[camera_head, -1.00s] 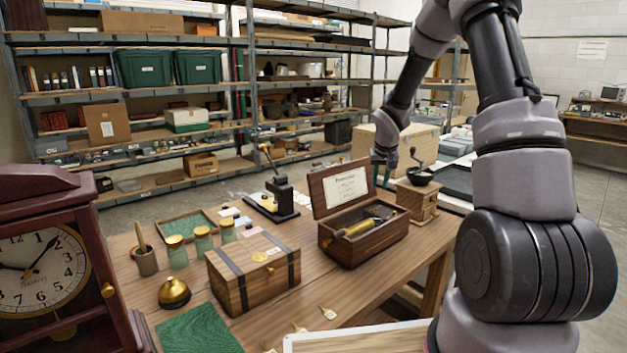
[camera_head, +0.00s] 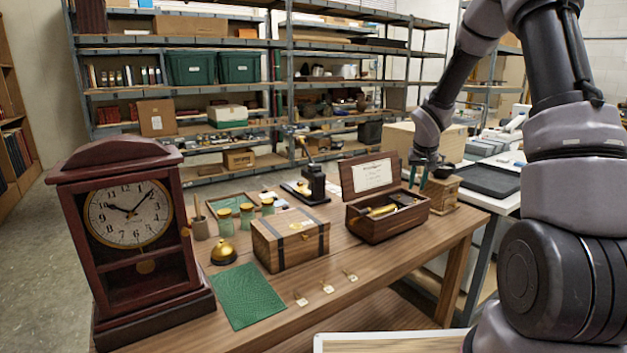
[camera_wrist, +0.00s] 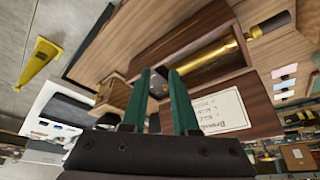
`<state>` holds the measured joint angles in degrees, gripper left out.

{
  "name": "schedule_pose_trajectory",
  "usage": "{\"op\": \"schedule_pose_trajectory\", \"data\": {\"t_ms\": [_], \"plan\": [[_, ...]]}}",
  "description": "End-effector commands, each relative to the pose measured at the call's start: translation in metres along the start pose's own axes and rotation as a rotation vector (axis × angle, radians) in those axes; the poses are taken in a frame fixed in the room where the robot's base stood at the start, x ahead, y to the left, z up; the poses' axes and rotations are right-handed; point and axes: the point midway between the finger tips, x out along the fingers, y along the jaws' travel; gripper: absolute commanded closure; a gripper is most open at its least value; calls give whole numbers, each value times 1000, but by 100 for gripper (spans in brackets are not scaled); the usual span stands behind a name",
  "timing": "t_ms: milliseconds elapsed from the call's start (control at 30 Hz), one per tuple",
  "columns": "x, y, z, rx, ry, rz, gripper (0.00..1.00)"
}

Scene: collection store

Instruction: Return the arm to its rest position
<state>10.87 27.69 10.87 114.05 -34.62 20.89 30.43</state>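My arm rises on the right of the head view and bends down to my gripper (camera_head: 424,170). The gripper hangs over the back right of the wooden table (camera_head: 390,275), in front of or near the coffee grinder (camera_head: 441,192). In the wrist view its two green fingers (camera_wrist: 160,102) stand apart with nothing between them. Beyond the fingers is the open wooden box (camera_head: 385,222), with a brass tube (camera_wrist: 208,56) inside and a written card (camera_wrist: 220,113) in its lid. Whether the fingers touch the grinder is hidden in the head view.
A mantel clock (camera_head: 132,245), a green mat (camera_head: 245,295), a brass bell (camera_head: 223,253), a closed chest (camera_head: 290,240), jars and a black press (camera_head: 312,183) stand on the table. Several small tags lie along the front. Shelves (camera_head: 210,90) fill the back. A yellow thing (camera_wrist: 38,62) shows over the floor.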

Motion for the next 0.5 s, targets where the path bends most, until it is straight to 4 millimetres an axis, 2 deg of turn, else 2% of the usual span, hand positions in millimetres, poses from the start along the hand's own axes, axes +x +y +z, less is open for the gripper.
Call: {"op": "schedule_pose_trajectory", "data": {"t_ms": [267, 367, 500], "plan": [[-35, 2, 1, 12, 15, 12, 72], [-52, 4, 3, 21, 21, 17, 72], [-86, 6, 8, 37, 35, 23, 72]]}}
